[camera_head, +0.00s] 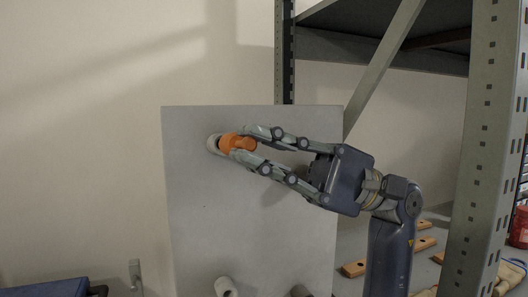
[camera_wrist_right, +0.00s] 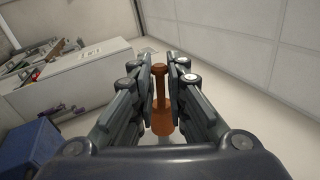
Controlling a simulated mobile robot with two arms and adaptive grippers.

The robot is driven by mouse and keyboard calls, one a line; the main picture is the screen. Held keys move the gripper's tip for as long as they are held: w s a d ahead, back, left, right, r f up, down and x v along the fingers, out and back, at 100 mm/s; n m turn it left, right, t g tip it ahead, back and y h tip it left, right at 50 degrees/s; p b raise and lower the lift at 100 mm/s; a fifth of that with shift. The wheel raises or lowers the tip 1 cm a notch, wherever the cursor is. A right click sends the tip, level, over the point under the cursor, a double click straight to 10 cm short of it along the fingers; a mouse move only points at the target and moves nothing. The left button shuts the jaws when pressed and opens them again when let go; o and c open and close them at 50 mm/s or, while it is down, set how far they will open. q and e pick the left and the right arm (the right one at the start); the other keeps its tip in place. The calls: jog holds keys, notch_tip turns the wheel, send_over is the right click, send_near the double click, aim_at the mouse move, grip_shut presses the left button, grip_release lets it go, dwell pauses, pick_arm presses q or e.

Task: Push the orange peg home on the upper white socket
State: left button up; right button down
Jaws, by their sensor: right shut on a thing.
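The orange peg (camera_head: 229,143) is at the mouth of the upper white socket (camera_head: 212,144) on the grey upright panel (camera_head: 250,215). Its wide end faces the socket. How deep it sits cannot be told. My right gripper (camera_head: 244,144) comes in from the right and is shut on the peg, one finger above and one below. In the right wrist view the peg (camera_wrist_right: 161,98) shows between the two fingers of my right gripper (camera_wrist_right: 164,72); the socket is not clearly visible there. My left gripper is not in view.
A lower white socket (camera_head: 226,287) and a brownish round piece (camera_head: 300,291) show at the panel's bottom. A metal rack post (camera_head: 487,140) stands at the right. Wooden pieces (camera_head: 354,268) lie on the shelf behind. A blue box (camera_head: 45,288) is at lower left.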

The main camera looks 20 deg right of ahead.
jog(key=shift+w+f+b, duration=0.2)
jog(key=shift+w+b, duration=0.15)
jog(key=shift+w, duration=0.7)
jog(key=shift+w+f+b, duration=0.15)
jog(key=shift+w+b, duration=0.2)
jog(key=shift+w, duration=0.7)
jog(key=c, duration=1.5)
grip_release()
jog(key=shift+w+a, duration=0.1)
jog(key=shift+w, duration=0.05)
